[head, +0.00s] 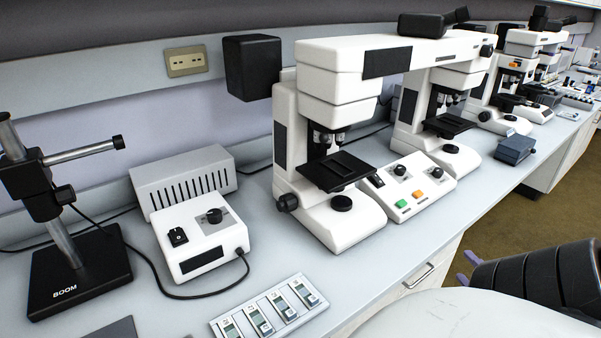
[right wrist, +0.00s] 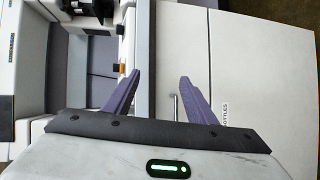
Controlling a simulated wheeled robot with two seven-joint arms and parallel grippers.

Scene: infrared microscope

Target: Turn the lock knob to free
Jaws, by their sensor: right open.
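A boom stand (head: 60,210) with a black base marked BOOM stands at the left of the bench in the head view. A dark knob (head: 64,194) sticks out from the side of its clamp block (head: 30,185). Another dark knob (head: 118,142) caps the end of its horizontal rod. No label shows which one is the lock knob. My right gripper (head: 467,268) is at the far right, off the bench's front edge and far from the stand. In the right wrist view its purple fingers (right wrist: 160,76) are apart and empty. My left gripper is out of view.
A white control box (head: 200,240) with its cable, a vented grey box (head: 185,180) and a slide tray (head: 270,310) lie right of the stand. A large white microscope (head: 330,150) fills the bench middle. Drawer fronts with a handle (head: 418,276) face my right gripper.

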